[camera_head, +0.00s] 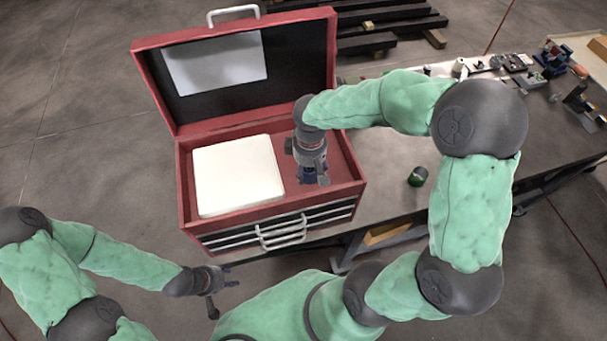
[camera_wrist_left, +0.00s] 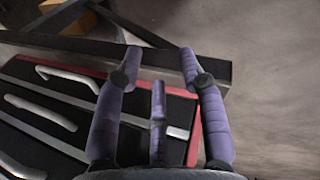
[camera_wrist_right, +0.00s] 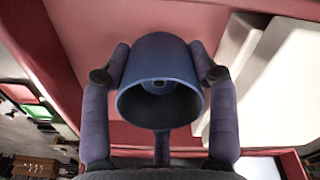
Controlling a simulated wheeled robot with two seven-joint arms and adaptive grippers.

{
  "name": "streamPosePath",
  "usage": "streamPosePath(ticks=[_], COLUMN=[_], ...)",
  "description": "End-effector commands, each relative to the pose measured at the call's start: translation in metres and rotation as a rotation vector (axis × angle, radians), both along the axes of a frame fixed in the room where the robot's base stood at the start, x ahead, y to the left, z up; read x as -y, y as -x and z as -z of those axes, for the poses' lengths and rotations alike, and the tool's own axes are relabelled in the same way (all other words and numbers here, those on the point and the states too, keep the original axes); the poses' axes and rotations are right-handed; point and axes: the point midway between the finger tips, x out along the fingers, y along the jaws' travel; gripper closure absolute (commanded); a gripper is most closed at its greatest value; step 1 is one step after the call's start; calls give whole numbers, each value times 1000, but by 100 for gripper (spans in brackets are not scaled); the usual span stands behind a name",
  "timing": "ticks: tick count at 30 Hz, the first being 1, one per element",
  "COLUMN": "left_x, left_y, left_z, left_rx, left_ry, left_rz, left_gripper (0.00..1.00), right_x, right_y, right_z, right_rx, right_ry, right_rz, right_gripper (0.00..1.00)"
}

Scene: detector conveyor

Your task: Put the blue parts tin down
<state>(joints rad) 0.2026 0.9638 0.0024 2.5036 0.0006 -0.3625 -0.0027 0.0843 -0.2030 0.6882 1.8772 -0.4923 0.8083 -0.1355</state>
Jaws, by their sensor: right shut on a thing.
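The blue parts tin (camera_wrist_right: 158,85) is between the fingers of my right gripper (camera_wrist_right: 160,72) in the right wrist view, its open mouth facing the camera. In the head view my right gripper (camera_head: 313,176) is shut on the tin, over the right part of the open red toolbox (camera_head: 350,188). There the tin is mostly hidden by the gripper. I cannot tell whether it touches the toolbox's red inside surface. My left gripper (camera_head: 224,283) is open and empty, in front of the toolbox; its spread fingers show in the left wrist view (camera_wrist_left: 158,62).
A white block (camera_head: 238,175) fills the left part of the toolbox. The raised lid (camera_head: 315,60) stands behind. A dark green can (camera_head: 418,176) stands on the table (camera_head: 385,160) to the right. Several small tools and parts (camera_head: 515,63) lie at the table's far end.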

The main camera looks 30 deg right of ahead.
Motion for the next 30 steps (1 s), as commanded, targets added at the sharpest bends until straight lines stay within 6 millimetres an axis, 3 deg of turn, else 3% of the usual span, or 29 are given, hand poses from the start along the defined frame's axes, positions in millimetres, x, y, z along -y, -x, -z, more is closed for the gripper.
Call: streamPosePath(ticks=[15, 28, 29, 30], left_x=[0, 0, 0, 0], left_y=[0, 0, 0, 0], left_z=[-11, -6, -7, -7], left_rx=[0, 0, 0, 0], left_ry=[0, 0, 0, 0], left_rz=[0, 0, 0, 0], left_gripper=[60, 60, 60, 60], right_x=[-11, -11, -11, -11], right_y=[-11, -11, -11, -11], right_z=[46, 53, 53, 52], right_rx=[-1, 1, 0, 0], right_ry=[0, 1, 0, 0], right_rz=[1, 1, 1, 1], right_gripper=[74, 74, 35, 23])
